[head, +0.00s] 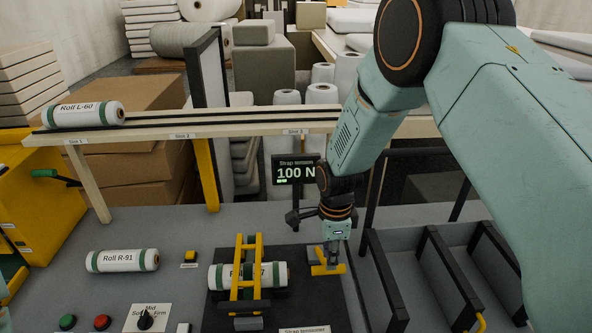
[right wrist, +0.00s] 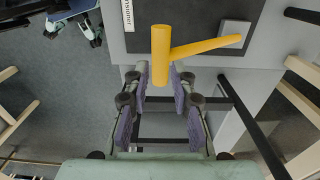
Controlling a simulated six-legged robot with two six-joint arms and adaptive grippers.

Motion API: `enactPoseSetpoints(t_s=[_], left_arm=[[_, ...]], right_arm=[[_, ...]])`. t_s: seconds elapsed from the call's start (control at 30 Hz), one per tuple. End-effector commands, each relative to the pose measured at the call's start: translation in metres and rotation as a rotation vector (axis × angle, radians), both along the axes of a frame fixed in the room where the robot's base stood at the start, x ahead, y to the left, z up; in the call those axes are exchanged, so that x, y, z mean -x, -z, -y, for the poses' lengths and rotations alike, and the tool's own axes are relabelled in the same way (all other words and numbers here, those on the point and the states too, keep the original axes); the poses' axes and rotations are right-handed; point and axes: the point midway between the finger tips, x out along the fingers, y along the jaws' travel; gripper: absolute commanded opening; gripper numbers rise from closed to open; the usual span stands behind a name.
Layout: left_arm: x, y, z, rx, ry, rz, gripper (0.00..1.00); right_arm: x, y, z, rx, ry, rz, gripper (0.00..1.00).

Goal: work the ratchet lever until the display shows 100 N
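The display (head: 296,172), headed "Strap tension", reads 100 N with a small green bar below. The yellow ratchet lever (head: 327,269) is low on the dark tensioner plate (head: 318,307), right of the strapped roll (head: 219,277). In the right wrist view the lever's thick yellow handle (right wrist: 160,55) has a slanting arm leading to a grey block. My right gripper (head: 332,256) is at the lever. Its purple-padded fingers (right wrist: 161,85) are apart, with the handle's near end between or just past the tips and gaps at both sides. My left gripper is not in view.
Roll L-60 (head: 83,114) lies on the shelf (head: 190,127); Roll R-91 (head: 122,260) lies on the bench. A yellow frame (head: 238,286) spans the strapped roll. A rotary knob (head: 145,319) and green and red buttons are at front left. Grey bins with dark dividers (head: 385,278) stand right.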

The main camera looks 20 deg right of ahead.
Motion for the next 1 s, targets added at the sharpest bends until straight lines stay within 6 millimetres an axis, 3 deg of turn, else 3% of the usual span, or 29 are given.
enactPoseSetpoints(t_s=[0.37,1.0], left_arm=[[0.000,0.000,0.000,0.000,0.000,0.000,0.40],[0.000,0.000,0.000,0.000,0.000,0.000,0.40]], right_arm=[[0.000,-0.001,0.000,0.000,0.000,0.001,0.25],[0.000,-0.053,0.000,-0.001,0.000,0.001,0.25]])
